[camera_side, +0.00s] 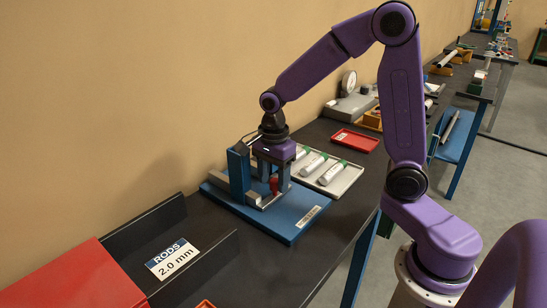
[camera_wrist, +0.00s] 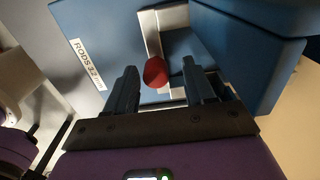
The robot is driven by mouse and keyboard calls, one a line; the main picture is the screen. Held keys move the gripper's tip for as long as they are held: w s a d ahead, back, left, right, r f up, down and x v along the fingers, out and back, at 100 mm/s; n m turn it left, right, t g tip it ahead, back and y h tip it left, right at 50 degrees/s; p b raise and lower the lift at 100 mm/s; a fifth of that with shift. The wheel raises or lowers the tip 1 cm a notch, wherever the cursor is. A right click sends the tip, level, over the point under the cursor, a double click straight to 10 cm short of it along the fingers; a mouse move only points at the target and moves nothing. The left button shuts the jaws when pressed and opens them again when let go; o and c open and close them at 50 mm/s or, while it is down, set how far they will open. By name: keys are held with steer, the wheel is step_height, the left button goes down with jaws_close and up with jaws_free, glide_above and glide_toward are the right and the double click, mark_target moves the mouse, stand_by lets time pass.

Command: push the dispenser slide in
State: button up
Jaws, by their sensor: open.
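The dispenser has a blue base plate (camera_side: 289,229), a blue upright block (camera_side: 239,172) and a pale metal slide (camera_side: 252,197) with a red knob (camera_side: 274,185). In the wrist view the red knob (camera_wrist: 155,72) sits between my fingers, near the pale strip of the slide (camera_wrist: 153,38). My gripper (camera_side: 270,180) is low over the dispenser, pointing down. Its jaws (camera_wrist: 159,68) are open, one finger on each side of the knob, with visible gaps. How far the slide stands out is hard to tell.
A grey tray with white tubes (camera_side: 333,172) lies just behind the dispenser, and a red tray (camera_side: 354,141) is beyond it. A dark channel with a "RODS 2.0 mm" label (camera_side: 172,258) and a red box (camera_side: 78,278) are at front left. The wall is close behind the bench.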

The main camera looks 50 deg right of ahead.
step_height(320, 180, up, 17)
stand_by(0.5)
steer(key=shift+s, duration=0.1)
steer(key=s+a+f+n, duration=0.1)
steer(key=s+f+n, duration=0.5)
steer(key=s+n, duration=0.5)
steer(key=s+a+f+n, duration=0.2)
steer(key=s+f+n, duration=0.5)
steer(key=s+n, duration=0.5)
steer(key=n, duration=0.7)
steer(key=shift+s+a+f+n, duration=0.15)
steer(key=shift+s+f+n, duration=0.1)
steer(key=shift+n, duration=0.05)
